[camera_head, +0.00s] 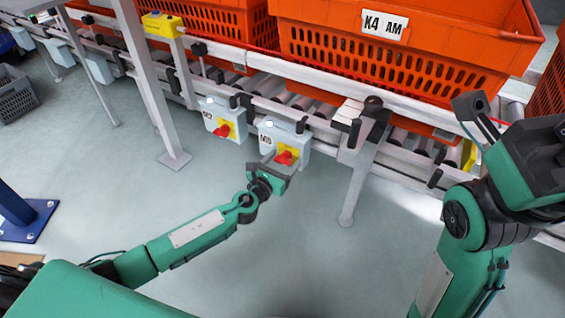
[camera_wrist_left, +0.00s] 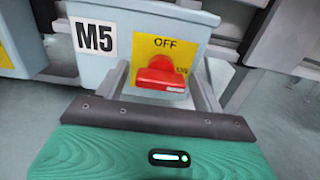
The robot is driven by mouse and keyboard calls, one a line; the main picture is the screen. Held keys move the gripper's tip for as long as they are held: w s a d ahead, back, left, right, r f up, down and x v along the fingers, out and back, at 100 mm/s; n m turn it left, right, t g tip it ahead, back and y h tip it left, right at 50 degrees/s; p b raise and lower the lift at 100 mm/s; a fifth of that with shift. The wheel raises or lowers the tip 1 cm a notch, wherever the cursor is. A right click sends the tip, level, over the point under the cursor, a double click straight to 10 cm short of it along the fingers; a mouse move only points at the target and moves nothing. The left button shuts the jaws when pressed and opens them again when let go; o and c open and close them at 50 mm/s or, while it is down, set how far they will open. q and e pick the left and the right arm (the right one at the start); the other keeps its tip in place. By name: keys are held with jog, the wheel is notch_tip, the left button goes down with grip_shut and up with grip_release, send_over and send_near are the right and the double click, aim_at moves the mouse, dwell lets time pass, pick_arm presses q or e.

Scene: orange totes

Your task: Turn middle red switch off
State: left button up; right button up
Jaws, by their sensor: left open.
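A grey box marked M5 (camera_wrist_left: 125,42) carries a yellow plate (camera_wrist_left: 187,46) with a red switch (camera_wrist_left: 160,76). The plate reads OFF above the switch, and a partly covered ON shows at its right. The switch handle lies roughly level. My left gripper (camera_head: 282,160) is open, its two fingers on either side of this red switch (camera_head: 287,158); I cannot tell whether they touch it. Another box with a red switch (camera_head: 222,130) hangs to the left in the head view. My right gripper (camera_head: 485,118) is raised at the right, its opening unclear.
The boxes hang on the front rail of a roller conveyor (camera_head: 270,100). An orange tote (camera_head: 330,45) marked K4 AM stands on it. A yellow box (camera_head: 163,25) sits on a post behind. Metal legs (camera_head: 352,195) reach down nearby. The grey floor (camera_head: 300,250) in front is clear.

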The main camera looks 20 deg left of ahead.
pick_arm(q)
jog(key=c, duration=1)
